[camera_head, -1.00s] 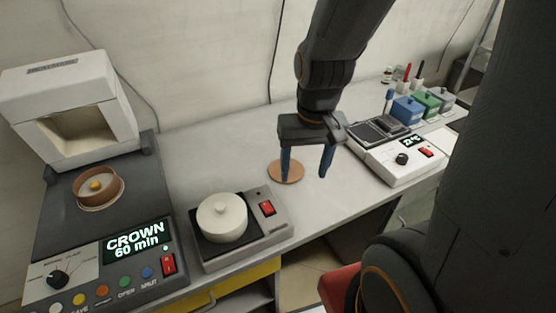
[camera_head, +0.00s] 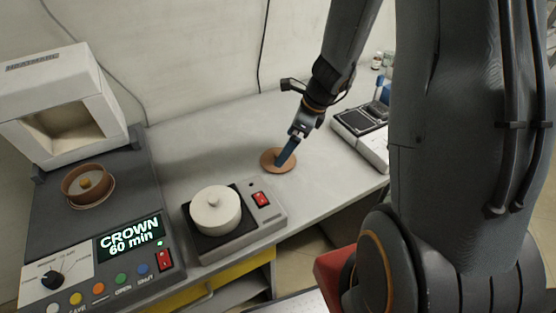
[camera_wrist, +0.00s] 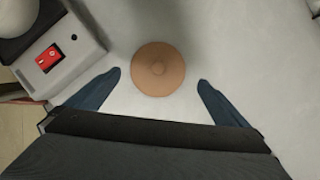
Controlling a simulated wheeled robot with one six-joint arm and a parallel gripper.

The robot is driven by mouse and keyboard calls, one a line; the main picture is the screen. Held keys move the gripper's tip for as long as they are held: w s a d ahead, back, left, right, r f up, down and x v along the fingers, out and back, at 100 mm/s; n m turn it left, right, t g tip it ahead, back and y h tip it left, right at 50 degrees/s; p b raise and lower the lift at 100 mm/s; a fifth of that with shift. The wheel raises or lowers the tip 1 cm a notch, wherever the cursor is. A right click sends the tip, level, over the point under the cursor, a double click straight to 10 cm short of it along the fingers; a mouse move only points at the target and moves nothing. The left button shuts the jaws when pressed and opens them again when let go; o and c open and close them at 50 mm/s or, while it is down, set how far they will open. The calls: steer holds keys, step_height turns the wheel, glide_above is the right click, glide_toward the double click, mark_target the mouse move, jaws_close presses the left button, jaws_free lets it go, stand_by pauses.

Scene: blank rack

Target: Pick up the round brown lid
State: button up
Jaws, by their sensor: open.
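The round brown lid (camera_head: 270,160) lies flat on the grey bench, to the right of the small hot plate. In the wrist view my gripper (camera_wrist: 161,80) is open, with one blue finger on each side of the lid and gaps between. The fingers do not appear to touch the lid. Its height above the bench is hard to tell.
A hot plate (camera_head: 262,222) with a white lidded pot (camera_head: 216,210) stands left of the lid. Farther left is a furnace (camera_head: 60,105) with a brown round dish (camera_head: 87,185) before it. A white-and-black device (camera_head: 362,133) stands to the right. The bench behind the lid is clear.

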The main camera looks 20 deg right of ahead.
mark_target(268, 159)
steer(key=shift+a+x, duration=0.15)
steer(key=shift+x, duration=1.05)
steer(key=shift+a+x, duration=0.15)
steer(key=shift+x, duration=1)
steer(key=shift+r, duration=0.1)
steer(key=c, duration=1)
